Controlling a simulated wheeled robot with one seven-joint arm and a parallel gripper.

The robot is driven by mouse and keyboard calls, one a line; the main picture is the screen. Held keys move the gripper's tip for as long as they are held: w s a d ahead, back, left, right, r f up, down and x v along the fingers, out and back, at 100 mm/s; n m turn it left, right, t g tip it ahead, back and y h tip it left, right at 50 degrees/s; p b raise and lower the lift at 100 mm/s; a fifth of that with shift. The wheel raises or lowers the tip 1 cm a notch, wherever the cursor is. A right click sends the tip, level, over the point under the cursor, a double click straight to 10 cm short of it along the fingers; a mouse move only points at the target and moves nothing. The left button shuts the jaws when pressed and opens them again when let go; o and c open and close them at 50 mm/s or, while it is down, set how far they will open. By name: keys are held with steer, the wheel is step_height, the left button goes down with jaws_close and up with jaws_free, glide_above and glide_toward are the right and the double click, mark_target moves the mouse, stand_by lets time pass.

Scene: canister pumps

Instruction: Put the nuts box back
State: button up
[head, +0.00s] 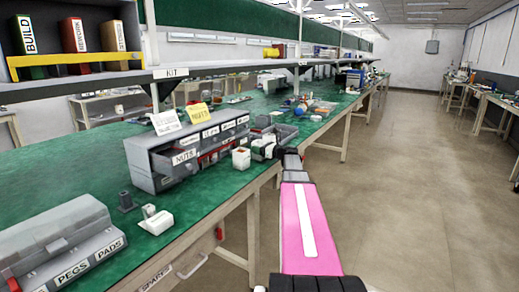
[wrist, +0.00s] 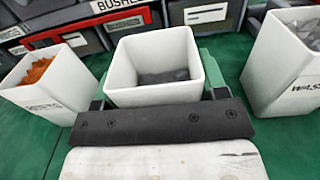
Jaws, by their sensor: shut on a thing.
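In the wrist view a white open-topped box (wrist: 153,95) with dark grey contents sits between the fingers of my gripper (wrist: 155,88), which is shut on it. No label shows on its visible side, so I cannot read whether it is the nuts box. The grey cabinet (head: 150,178) has a slot labelled NUTS (head: 184,156) at its near end, with the slot front tilted out.
A white box with orange contents (wrist: 42,85) stands left of the held box, and a white box with a partly readable WAS label (wrist: 285,65) stands right, both close. A white box (head: 241,158) stands before the cabinet. A PEGS and PADS bin (head: 70,245) is nearer left.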

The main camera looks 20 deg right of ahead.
steer(key=shift+f, duration=0.1)
steer(key=o, duration=1.1)
steer(key=shift+s, duration=0.1)
steer(key=v, duration=1.2)
